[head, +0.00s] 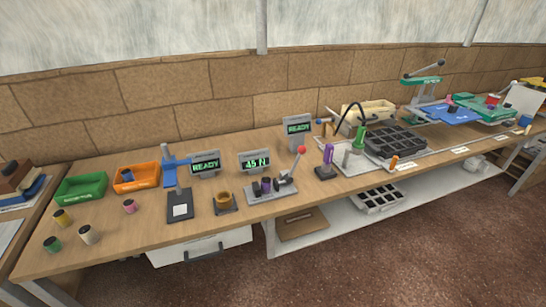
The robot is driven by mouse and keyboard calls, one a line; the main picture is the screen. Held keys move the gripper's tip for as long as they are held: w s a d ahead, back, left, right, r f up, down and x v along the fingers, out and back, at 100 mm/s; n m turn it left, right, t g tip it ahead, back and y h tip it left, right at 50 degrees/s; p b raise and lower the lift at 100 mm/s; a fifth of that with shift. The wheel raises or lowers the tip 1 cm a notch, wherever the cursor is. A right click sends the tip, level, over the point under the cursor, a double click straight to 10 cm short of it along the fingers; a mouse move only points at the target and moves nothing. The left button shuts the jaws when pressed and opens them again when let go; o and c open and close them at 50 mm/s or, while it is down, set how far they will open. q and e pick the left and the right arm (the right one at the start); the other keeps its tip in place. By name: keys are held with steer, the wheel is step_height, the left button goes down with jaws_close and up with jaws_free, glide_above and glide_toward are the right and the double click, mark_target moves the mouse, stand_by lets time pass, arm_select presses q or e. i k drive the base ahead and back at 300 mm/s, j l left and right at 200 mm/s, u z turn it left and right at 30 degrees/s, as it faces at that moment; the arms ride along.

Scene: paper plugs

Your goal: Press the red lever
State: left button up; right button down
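A lever with a red ball knob (301,149) stands up at a slant from a grey base plate (290,193) on the wooden workbench. Dark cylindrical parts (265,184) sit on the same plate, just left of the lever's foot. A display reading "45 N" (255,161) stands behind the plate. Neither of my grippers is in view, and nothing touches the red knob.
Left of the lever are a brown cup (223,200), a blue press (172,170), an orange bin (136,177), a green bin (81,187) and loose plugs. A purple-handled tool (327,156) and black tray (396,141) stand right. The bench's front edge is mostly clear.

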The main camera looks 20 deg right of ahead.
mark_target(302, 149)
steer(key=l+u, duration=0.4)
steer(key=l, duration=2.05)
steer(key=k+l, duration=0.1)
steer(key=k, duration=0.5)
